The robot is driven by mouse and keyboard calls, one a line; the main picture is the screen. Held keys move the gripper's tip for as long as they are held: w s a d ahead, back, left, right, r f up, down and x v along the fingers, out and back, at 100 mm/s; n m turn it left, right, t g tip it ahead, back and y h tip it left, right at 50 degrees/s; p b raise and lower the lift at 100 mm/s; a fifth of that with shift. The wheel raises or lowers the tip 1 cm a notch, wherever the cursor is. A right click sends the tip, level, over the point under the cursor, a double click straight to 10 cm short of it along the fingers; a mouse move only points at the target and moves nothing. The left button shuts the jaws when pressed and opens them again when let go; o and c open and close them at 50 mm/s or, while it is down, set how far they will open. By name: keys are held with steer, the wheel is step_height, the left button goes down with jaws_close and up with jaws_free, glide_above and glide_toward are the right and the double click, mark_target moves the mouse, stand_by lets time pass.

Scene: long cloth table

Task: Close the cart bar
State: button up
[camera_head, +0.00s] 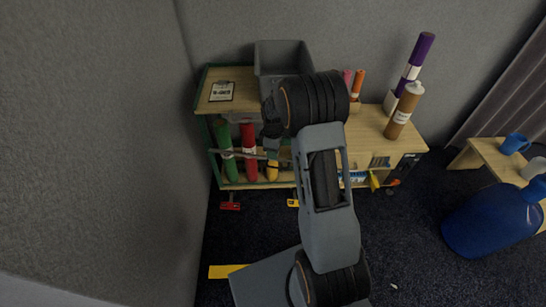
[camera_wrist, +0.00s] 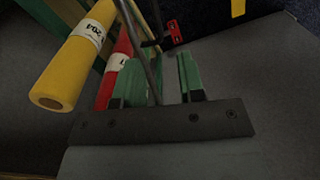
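The cart (camera_head: 244,105) has a wooden top and a green frame and stands against the wall at left of centre in the head view. Its thin grey bar (camera_head: 228,154) crosses the front, before the green, red and yellow rolls. In the wrist view, a grey bar (camera_wrist: 142,50) runs down between the two green fingers of my gripper (camera_wrist: 162,80), nearer the left finger. The fingers are apart, and I cannot tell whether either touches the bar. In the head view my arm hides the bar's right end and most of the gripper.
A grey bin (camera_head: 280,52) and a clipboard (camera_head: 221,91) are on the cart top. A wooden shelf (camera_head: 368,130) with upright tubes adjoins at right. A blue barrel (camera_head: 485,225) and small table (camera_head: 490,150) stand further right. Dark carpet (camera_head: 415,255) is open in front.

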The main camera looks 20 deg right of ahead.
steer(key=shift+r+p, duration=0.5)
steer(key=shift+r, duration=2.05)
